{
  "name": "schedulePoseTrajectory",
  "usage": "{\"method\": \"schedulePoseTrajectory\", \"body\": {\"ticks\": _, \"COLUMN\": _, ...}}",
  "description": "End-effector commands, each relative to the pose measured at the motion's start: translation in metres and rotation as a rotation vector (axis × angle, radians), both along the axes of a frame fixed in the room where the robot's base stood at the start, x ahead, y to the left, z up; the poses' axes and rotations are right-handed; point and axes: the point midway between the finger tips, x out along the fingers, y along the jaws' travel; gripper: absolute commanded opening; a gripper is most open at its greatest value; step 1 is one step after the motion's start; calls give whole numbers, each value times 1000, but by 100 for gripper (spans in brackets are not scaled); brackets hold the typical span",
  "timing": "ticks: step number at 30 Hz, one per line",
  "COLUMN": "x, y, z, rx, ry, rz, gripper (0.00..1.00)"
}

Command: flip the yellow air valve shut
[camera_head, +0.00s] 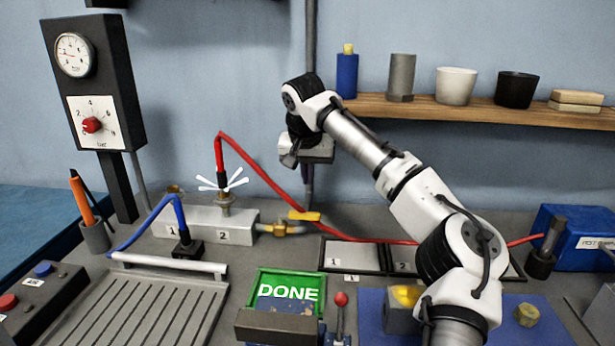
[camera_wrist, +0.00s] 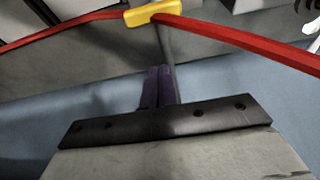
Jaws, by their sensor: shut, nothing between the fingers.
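The yellow air valve handle (camera_head: 304,215) lies roughly level, just right of a brass fitting (camera_head: 275,228) on the grey manifold block (camera_head: 205,224). In the wrist view the yellow handle (camera_wrist: 152,12) is at the top edge, overlapping the red hose (camera_wrist: 235,38). My gripper (camera_head: 307,198) points down just above the handle in the head view. Its dark purple fingers (camera_wrist: 158,72) are together and empty in the wrist view. A small gap seems to separate them from the handle; I cannot tell whether they touch.
White streaks (camera_head: 222,182) fan out around the fitting on the block's port 2. A blue hose (camera_head: 150,213), pen cup (camera_head: 95,236), green DONE panel (camera_head: 288,292) and red-knobbed lever (camera_head: 340,300) stand nearby. A shelf (camera_head: 450,107) is behind.

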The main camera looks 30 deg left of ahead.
Motion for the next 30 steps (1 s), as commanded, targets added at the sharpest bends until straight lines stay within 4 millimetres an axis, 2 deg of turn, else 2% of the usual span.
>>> {"method": "schedulePoseTrajectory", "body": {"ticks": 10, "x": 23, "y": 10, "z": -71, "rx": -2, "ry": 1, "rz": -2, "gripper": 0}}
{"method": "schedulePoseTrajectory", "body": {"ticks": 18, "x": -5, "y": -4, "z": -67, "rx": -1, "ry": -3, "rz": 0, "gripper": 0}}
{"method": "schedulePoseTrajectory", "body": {"ticks": 30, "x": -14, "y": -7, "z": -69, "rx": 0, "ry": -1, "rz": -1, "gripper": 0}}
